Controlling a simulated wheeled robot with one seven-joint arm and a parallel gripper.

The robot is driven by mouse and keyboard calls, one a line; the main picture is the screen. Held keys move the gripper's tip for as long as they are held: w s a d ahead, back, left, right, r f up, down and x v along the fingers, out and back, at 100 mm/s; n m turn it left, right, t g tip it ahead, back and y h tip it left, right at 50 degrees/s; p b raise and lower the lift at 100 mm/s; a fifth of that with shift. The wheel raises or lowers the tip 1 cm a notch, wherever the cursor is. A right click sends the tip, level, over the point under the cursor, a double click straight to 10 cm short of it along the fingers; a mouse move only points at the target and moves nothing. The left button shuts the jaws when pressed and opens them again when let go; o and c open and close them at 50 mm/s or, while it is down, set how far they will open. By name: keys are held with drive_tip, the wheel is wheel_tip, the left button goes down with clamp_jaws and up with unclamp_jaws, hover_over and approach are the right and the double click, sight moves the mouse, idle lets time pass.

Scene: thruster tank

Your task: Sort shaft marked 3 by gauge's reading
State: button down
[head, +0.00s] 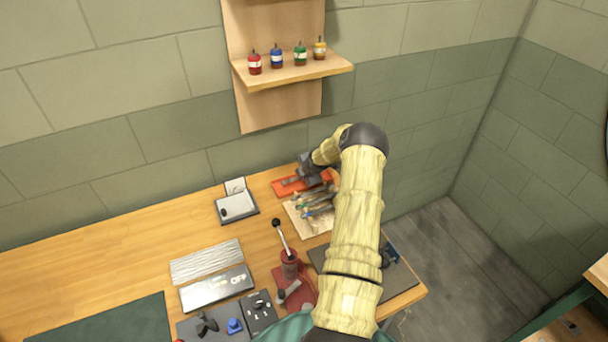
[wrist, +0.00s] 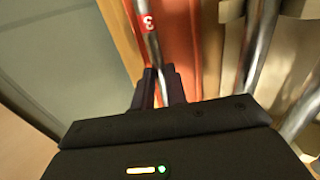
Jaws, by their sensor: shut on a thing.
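My gripper (wrist: 160,88) is shut on a slim metal shaft with a red band marked 3 (wrist: 148,22) in the wrist view. The shaft runs up and away from the fingers, over or in an orange-red tray (wrist: 180,45); I cannot tell whether it touches the tray. In the head view my gripper (head: 312,182) is at the back of the bench, beside the orange-red tray (head: 287,186), and the held shaft cannot be made out. A small device with a pale upright card (head: 237,207), possibly the gauge, stands to the left; its reading is too small to tell.
A pale rack (head: 300,222) with several metal shafts lies just in front of the tray. A lever with a black knob (head: 282,238) stands upright nearer the front. A shelf (head: 290,74) with small coloured jars is on the wall. The bench's left part (head: 100,255) is clear.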

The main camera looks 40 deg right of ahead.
drive_tip(key=shift+f+b, duration=0.45)
drive_tip(key=shift+f, duration=0.3)
drive_tip(key=c, duration=1.4)
unclamp_jaws()
drive_tip(key=shift+c, duration=0.2)
drive_tip(key=shift+o, duration=0.5)
drive_tip(key=shift+s+f, duration=0.1)
drive_tip(key=shift+s+a+f, duration=0.1)
drive_tip(key=shift+s+f, duration=0.1)
drive_tip(key=shift+f, duration=0.05)
drive_tip(key=b+v, duration=0.3)
drive_tip(key=v, duration=1.4)
drive_tip(key=shift+w+r, duration=0.15)
drive_tip(key=shift+r, duration=0.45)
